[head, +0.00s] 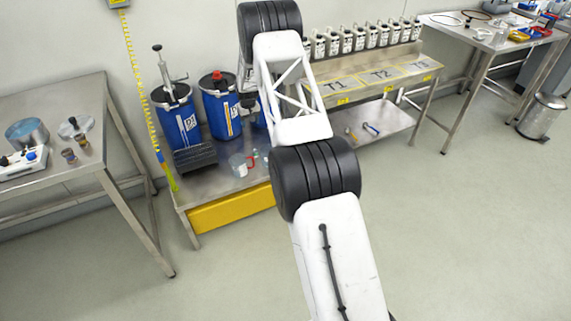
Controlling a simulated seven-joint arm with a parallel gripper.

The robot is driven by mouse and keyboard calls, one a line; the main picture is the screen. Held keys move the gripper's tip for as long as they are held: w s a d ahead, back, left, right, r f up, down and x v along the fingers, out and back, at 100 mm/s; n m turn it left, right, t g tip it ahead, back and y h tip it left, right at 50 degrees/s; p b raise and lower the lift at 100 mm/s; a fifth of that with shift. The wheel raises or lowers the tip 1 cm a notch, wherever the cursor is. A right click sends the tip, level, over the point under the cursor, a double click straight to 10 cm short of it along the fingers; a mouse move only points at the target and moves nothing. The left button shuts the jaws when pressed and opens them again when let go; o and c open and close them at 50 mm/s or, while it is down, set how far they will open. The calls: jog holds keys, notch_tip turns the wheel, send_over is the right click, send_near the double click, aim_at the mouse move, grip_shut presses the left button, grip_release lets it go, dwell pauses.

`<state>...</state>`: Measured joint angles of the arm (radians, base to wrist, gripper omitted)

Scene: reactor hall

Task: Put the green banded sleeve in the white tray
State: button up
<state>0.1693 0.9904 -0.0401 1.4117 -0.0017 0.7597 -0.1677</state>
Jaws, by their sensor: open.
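I cannot make out a green banded sleeve in the head view. Two small brownish cylinders, a front one (69,155) and a rear one (82,141), stand on the left steel table; they are too small to tell any green band. A low white item (22,168) with blue and dark parts on it sits at that table's left; I cannot tell whether it is the white tray. My arm rises through the middle of the picture and bends over the low steel bench.
On the low bench stand blue drums (178,122), a dark block (195,158) and a clear jug (238,167). Several canisters (346,40) line the rack behind. A bin (541,115) stands right. The front floor is clear.

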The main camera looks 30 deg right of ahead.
jog(key=s+a+r, duration=0.2)
jog(key=s+r, duration=0.1)
jog(key=r, duration=0.4)
jog(key=s+a+r, duration=0.1)
jog(key=s+r, duration=0.2)
jog(key=r, duration=0.4)
jog(key=s+a+r+t, duration=0.1)
jog(key=s+a+r, duration=0.3)
jog(key=s+r, duration=0.85)
jog(key=s+a+r, duration=0.4)
jog(key=s+r, duration=0.7)
jog(key=r, duration=0.3)
jog(key=s+a+r, duration=0.2)
jog(key=s+r, duration=0.2)
jog(key=s, duration=0.8)
jog(key=s+a+r, duration=0.2)
jog(key=s+r, duration=0.2)
jog(key=s, duration=0.7)
jog(key=s+a+f, duration=0.1)
jog(key=s, duration=1)
jog(key=s+a+f+t, duration=0.1)
jog(key=s, duration=1)
jog(key=shift+s+a+f, duration=0.25)
jog(key=shift+s, duration=0.15)
jog(key=shift+o, duration=0.4)
jog(key=shift+w, duration=0.1)
